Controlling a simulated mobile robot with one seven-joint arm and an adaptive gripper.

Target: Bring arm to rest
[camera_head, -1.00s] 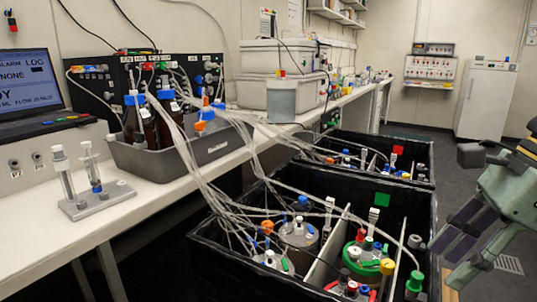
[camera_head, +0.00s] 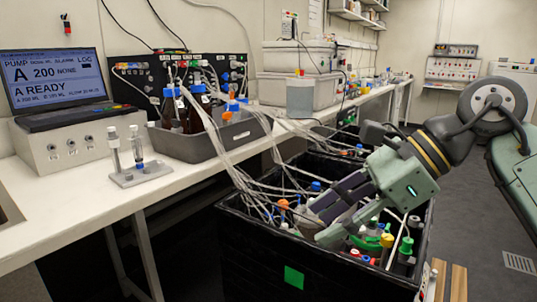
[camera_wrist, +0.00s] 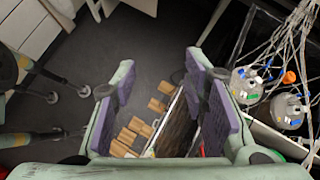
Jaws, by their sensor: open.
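My gripper (camera_head: 326,212) is pale green with dark purple finger pads and points down-left. In the head view it appears over the right part of the near black box (camera_head: 258,262), in front of its vessels and tubes. Its height above them is hard to judge. In the wrist view, my gripper (camera_wrist: 158,80) has its fingers wide apart with nothing between them. Grey floor, wooden blocks (camera_wrist: 127,135) and a box edge show beyond the gap. My arm comes in from the right edge of the head view and hides part of the box's contents.
Two grey-lidded vessels (camera_wrist: 288,110) with tubes lie right of the fingers in the wrist view. Tubes run from the grey bottle tray (camera_head: 205,142) on the bench into the box. A laptop (camera_head: 57,80) and syringe stand (camera_head: 138,175) are at left. Floor is clear at far right.

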